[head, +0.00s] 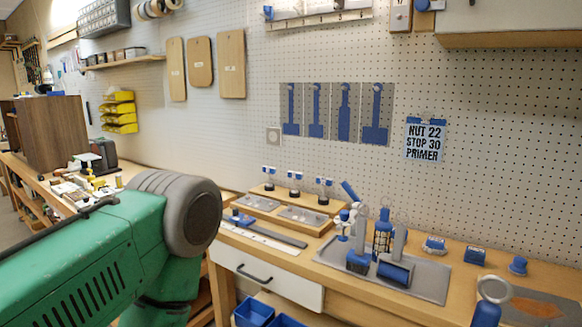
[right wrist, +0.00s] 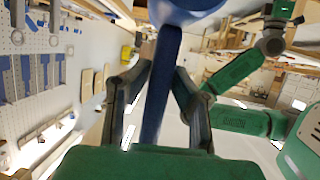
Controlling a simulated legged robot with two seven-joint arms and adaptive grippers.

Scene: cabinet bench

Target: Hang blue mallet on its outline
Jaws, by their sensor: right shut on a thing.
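My right gripper (right wrist: 160,75) is shut on a long blue handle (right wrist: 158,100), taken to be the blue mallet's. A large rounded blue part (right wrist: 188,6) at its far end is cut off by the top edge. Four grey panels with blue tool outlines hang on the pegboard in the head view; the rightmost (head: 376,120) has a narrow stem and wide block at the bottom. The right gripper is not seen in the head view. My left arm shows in both views, but its gripper does not.
A grey tray (head: 432,282) on the bench holds several tools, including one with a grey handle and blue cylinder head (head: 395,271). A blue-and-grey rounded thing (head: 490,300) shows at the lower right. A wooden rack (head: 290,200) stands behind.

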